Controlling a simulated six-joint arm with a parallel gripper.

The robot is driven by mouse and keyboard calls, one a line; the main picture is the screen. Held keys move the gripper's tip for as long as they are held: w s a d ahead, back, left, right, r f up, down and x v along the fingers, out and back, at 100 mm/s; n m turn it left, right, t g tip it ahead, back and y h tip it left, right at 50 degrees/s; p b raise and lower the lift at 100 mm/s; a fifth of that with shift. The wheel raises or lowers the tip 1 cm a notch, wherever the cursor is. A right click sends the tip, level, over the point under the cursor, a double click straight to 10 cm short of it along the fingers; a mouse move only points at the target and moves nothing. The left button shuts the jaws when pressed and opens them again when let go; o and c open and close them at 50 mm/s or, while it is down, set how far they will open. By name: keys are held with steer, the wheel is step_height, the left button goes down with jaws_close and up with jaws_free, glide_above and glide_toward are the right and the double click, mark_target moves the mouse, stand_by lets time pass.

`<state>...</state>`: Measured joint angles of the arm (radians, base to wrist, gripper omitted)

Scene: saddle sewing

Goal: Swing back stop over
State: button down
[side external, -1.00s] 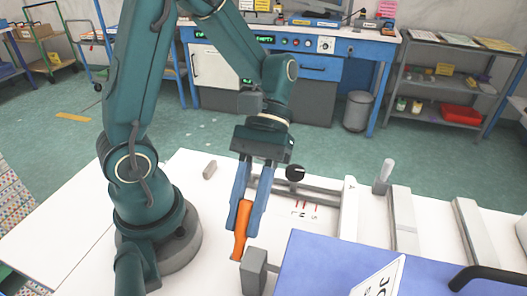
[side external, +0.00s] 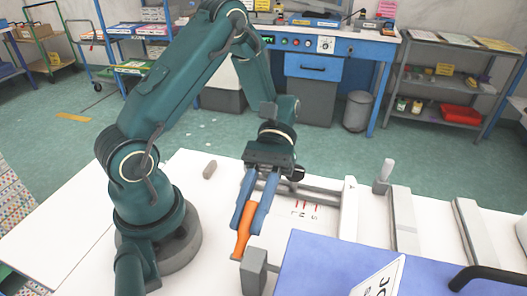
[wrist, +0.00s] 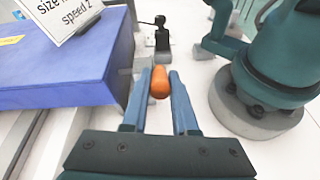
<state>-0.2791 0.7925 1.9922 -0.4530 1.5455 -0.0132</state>
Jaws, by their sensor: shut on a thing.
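An orange handle (side external: 245,230), which I take to be part of the back stop, stands tilted at the front of the white table, its top leaning right. My gripper (side external: 252,210) is shut on its upper part, with a blue finger on each side. In the wrist view the rounded orange end (wrist: 160,82) sits between the two fingertips (wrist: 160,90). The handle's lower end is close beside a grey block (side external: 255,271); whether they are joined I cannot tell.
A blue block (side external: 330,262) with a white sign (side external: 380,278) stands right of the handle. Grey rails (side external: 404,220) and an upright grey peg (side external: 384,175) lie beyond it. A small grey-brown block (side external: 209,170) lies at the back left. The table (side external: 75,225) left of my base is clear.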

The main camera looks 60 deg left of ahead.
steer(key=c, duration=0.7)
jaws_free()
steer(key=shift+w, duration=0.1)
steer(key=shift+v, duration=2.5)
